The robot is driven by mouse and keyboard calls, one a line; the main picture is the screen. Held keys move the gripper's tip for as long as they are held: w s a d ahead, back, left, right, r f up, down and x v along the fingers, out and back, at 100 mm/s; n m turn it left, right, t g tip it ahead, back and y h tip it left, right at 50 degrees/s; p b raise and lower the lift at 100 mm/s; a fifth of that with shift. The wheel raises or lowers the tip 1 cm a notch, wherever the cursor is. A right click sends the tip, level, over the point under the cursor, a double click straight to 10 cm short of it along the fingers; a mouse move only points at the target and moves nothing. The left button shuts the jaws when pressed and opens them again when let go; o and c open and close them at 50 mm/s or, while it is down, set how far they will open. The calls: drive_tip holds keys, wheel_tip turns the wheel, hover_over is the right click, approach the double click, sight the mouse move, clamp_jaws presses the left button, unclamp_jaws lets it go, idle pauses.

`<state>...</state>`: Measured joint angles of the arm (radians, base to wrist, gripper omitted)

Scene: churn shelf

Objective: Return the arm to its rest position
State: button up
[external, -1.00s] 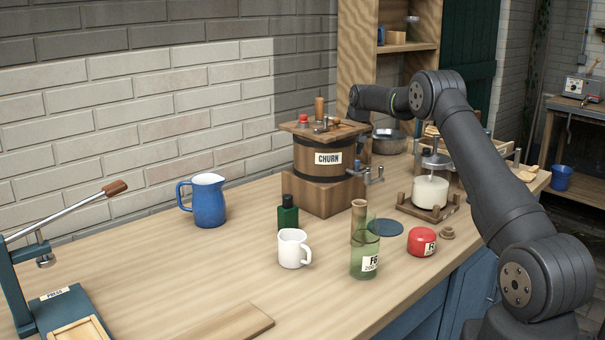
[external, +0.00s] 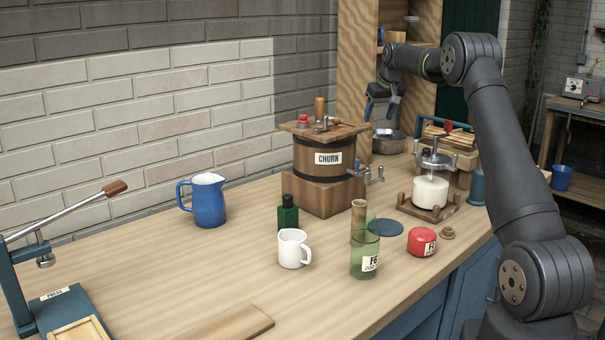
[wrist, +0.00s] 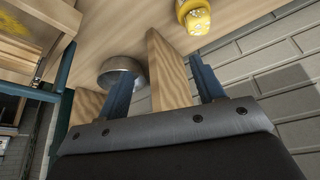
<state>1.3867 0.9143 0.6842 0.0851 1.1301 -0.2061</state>
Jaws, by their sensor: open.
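My arm rises from its base at the lower right of the external view and bends over at the top toward the back. My gripper (external: 381,108) hangs fingers down above the back of the bench, to the right of the churn (external: 318,157) and over the metal bowl (external: 388,142). In the wrist view my gripper's two blue fingers (wrist: 163,88) are spread apart with nothing between them. The grey bowl (wrist: 122,72) shows beyond the left finger. The bench top below the gripper is partly hidden in the external view.
A wooden shelf post (external: 358,60) stands close behind my gripper. A blue jug (external: 208,202), white mug (external: 293,248), green glass (external: 365,256) and red tin (external: 421,241) stand toward the front.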

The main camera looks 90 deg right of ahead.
drive_tip(key=w+a+r+m, duration=0.1)
drive_tip(key=w+a+r, duration=0.25)
drive_tip(key=w, duration=0.35)
drive_tip(key=w+a+r+g, duration=0.1)
drive_tip(key=w+a+r, duration=0.1)
drive_tip(key=w+r, duration=0.4)
drive_tip(key=w+a+r+m, duration=0.1)
drive_tip(key=w+a+r, duration=0.2)
drive_tip(key=w, duration=0.5)
drive_tip(key=w+a+f+m+g, duration=0.2)
drive_tip(key=w+f+m, duration=0.3)
drive_tip(key=w+f, duration=0.8)
wheel_tip(320, 180, down, 2)
drive_tip(key=shift+a+f, duration=0.2)
drive_tip(key=shift+a, duration=0.3)
drive_tip(key=shift+w, duration=0.1)
